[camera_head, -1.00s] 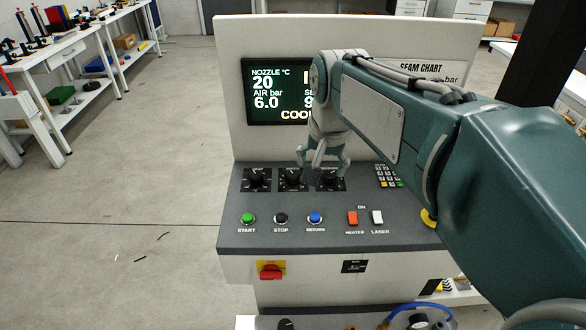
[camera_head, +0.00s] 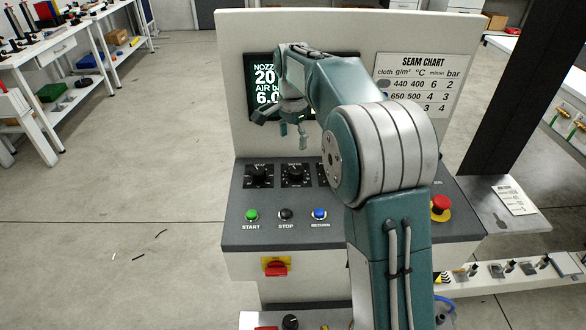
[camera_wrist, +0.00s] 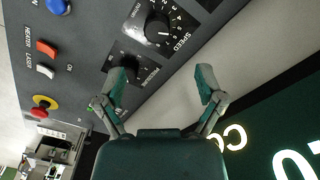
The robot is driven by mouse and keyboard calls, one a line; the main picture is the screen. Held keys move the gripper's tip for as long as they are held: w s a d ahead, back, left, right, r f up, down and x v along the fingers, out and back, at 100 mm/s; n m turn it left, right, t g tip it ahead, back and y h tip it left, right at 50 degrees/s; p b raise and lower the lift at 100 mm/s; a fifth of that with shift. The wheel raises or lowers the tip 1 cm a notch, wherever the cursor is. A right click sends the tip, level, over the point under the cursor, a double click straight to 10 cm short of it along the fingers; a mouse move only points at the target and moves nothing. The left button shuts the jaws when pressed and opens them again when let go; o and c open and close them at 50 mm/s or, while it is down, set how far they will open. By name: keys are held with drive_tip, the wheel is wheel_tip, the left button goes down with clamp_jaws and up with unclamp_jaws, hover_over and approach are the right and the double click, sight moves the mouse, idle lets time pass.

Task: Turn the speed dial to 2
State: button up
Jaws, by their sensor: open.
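The speed dial (camera_wrist: 158,28) is a black knob with a white pointer line and printed numbers, at the top of the wrist view. Its line points to the lower right there; I cannot tell the exact number. It is the middle dial (camera_head: 296,173) on the panel in the head view. My gripper (camera_head: 281,132) is open and empty, raised above the dials in front of the display. In the wrist view its fingers (camera_wrist: 165,72) are spread, apart from the speed dial. The left finger partly covers the pressure dial (camera_wrist: 130,68).
The heat dial (camera_head: 260,174) sits left of the speed dial. Green start (camera_head: 252,215), black stop (camera_head: 286,215) and blue return (camera_head: 319,214) buttons line the front. A red emergency button (camera_head: 440,204) is at right. A seam chart (camera_head: 424,85) hangs behind; my arm hides part of the panel.

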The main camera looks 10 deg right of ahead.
sight(295, 169)
drive_tip(key=f, duration=0.6)
drive_tip(key=d+f, duration=0.1)
drive_tip(key=f, duration=0.1)
drive_tip(key=shift+f, duration=0.4)
drive_tip(key=shift+a+f, duration=0.3)
drive_tip(key=shift+f, duration=0.35)
drive_tip(key=shift+d, duration=0.1)
drive_tip(key=c, duration=1.1)
